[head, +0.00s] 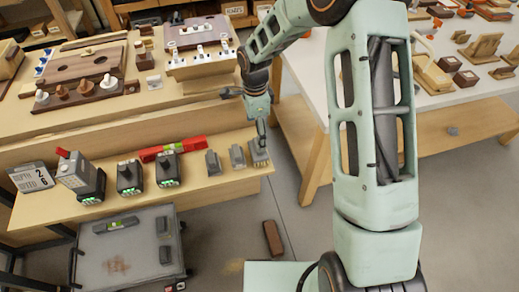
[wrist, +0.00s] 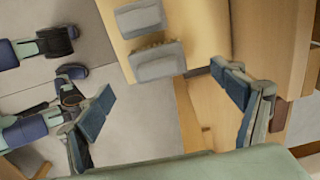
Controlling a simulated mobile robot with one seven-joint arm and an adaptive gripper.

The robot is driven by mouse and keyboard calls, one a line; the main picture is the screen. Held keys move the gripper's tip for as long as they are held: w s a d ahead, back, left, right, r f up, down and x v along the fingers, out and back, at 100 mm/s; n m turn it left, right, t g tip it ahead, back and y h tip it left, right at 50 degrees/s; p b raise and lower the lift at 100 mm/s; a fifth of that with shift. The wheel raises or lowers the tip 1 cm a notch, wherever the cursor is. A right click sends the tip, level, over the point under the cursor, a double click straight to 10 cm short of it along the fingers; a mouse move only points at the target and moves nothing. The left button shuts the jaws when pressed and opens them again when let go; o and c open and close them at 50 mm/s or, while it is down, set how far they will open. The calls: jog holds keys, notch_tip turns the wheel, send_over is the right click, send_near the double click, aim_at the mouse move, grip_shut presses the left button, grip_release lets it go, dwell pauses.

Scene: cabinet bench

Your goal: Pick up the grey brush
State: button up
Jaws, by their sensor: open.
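The grey brush (head: 260,157) lies at the right end of the light wooden lower shelf, partly covered by my gripper in the head view. Nothing is held. I cannot tell whether a finger touches the brush.
Two similar grey blocks (head: 237,157) (head: 213,163) stand left of the brush. Further left are black devices (head: 130,177) and a red level (head: 173,149). A grey cart (head: 128,262) stands below, and a brown block (head: 272,238) lies on the floor. A white table (head: 305,75) is at right.

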aim_at(256, 157)
notch_tip(256, 157, down, 2)
jog(key=shift+f, duration=0.1)
jog(key=shift+s+d+f, duration=0.1)
jog(key=shift+d+f, duration=0.1)
jog(key=shift+f, duration=1.2)
jog(key=shift+s+d+f, duration=0.1)
jog(key=shift+d+f, duration=0.05)
jog(key=shift+f, duration=1.2)
jog(key=c, duration=1.3)
